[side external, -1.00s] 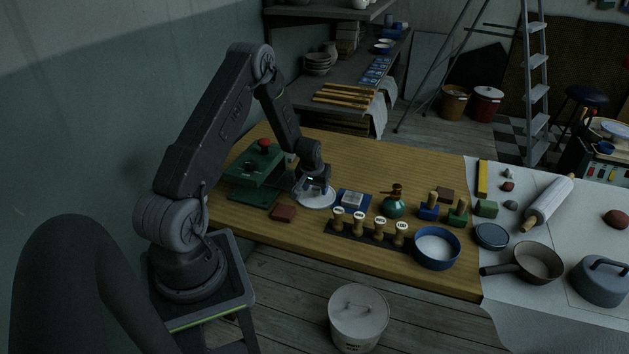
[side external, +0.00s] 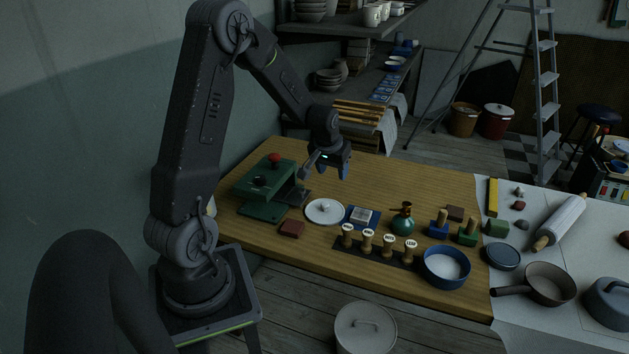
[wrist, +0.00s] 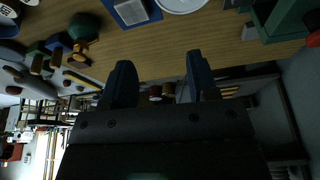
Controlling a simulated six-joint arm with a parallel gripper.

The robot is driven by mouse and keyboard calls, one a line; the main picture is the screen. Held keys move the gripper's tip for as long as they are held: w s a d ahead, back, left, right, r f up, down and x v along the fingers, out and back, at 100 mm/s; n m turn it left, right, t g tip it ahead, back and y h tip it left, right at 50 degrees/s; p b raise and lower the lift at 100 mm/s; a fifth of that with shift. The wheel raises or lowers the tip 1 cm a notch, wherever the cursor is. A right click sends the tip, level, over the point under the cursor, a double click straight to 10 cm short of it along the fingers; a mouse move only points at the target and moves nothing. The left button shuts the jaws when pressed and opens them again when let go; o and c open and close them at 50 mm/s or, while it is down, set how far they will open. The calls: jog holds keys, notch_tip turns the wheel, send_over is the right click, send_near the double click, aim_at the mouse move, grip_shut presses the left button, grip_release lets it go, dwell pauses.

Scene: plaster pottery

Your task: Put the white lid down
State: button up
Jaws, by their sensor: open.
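The white lid (side external: 325,211) lies flat on the wooden table, knob up, between the green press and the blue pad. In the wrist view part of the lid (wrist: 182,4) shows at the top edge. My gripper (side external: 344,172) is in the air above the table, up and behind the lid, and apart from it. In the wrist view my gripper (wrist: 158,72) has its two dark fingers spread, with nothing held between them.
A green press (side external: 262,190) stands left of the lid, and a reddish block (side external: 292,229) lies in front. A blue pad (side external: 363,217) with a pale tile is close on the right. Several stamps (side external: 367,241) stand near the front edge. The table's back middle (side external: 400,180) is clear.

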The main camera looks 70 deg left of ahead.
jog(key=s+d+r+m+t, duration=0.1)
jog(key=s+d+r+m, duration=0.1)
jog(key=d+r, duration=0.55)
jog(key=s+d+r+m+t, duration=0.1)
jog(key=s+d+r+m, duration=0.15)
jog(key=d+r, duration=0.5)
jog(key=s+d+r+m+h, duration=0.2)
jog(key=s+d+m, duration=0.1)
jog(key=s+d, duration=0.9)
jog(key=shift+s+d+r+t, duration=0.2)
jog(key=shift+s+t, duration=0.1)
jog(key=shift+s, duration=0.1)
